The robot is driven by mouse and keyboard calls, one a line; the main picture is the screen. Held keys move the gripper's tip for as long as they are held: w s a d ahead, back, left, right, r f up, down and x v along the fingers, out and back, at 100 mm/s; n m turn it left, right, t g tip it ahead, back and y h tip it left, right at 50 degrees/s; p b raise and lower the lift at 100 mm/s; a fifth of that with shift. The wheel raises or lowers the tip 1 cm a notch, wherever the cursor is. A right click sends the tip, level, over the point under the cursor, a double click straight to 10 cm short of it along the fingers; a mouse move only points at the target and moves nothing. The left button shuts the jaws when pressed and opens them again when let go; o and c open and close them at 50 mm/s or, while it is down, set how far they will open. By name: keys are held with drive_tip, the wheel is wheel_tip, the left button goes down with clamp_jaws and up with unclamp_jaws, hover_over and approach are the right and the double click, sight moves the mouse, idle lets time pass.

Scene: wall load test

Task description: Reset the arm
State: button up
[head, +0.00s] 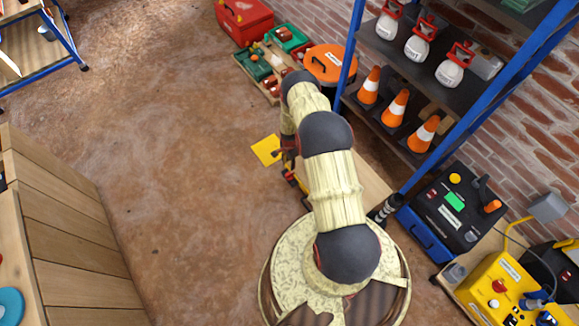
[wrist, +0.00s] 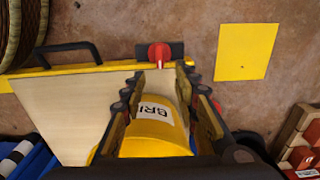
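My arm rises from its round base and bends down at the middle of the head view. My gripper (wrist: 169,68) points down, low over the floor side of a pale board. In the wrist view its two fingers flank a yellow rounded thing with a white label (wrist: 155,118), partly readable as "GRI". The yellow thing fills the space between the fingers and seems gripped; its far end is hidden. In the head view my gripper (head: 289,165) is small and partly covered by my arm, so its hold is not clear there.
A red knob on a dark plate (wrist: 159,54) sits at the board's yellow edge beyond the fingertips. A yellow sheet (head: 267,150) lies on the floor. A wooden cabinet (head: 60,215) stands left. The floor between is clear.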

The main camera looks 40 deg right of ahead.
drive_tip(key=shift+r, duration=0.4)
idle(0.4)
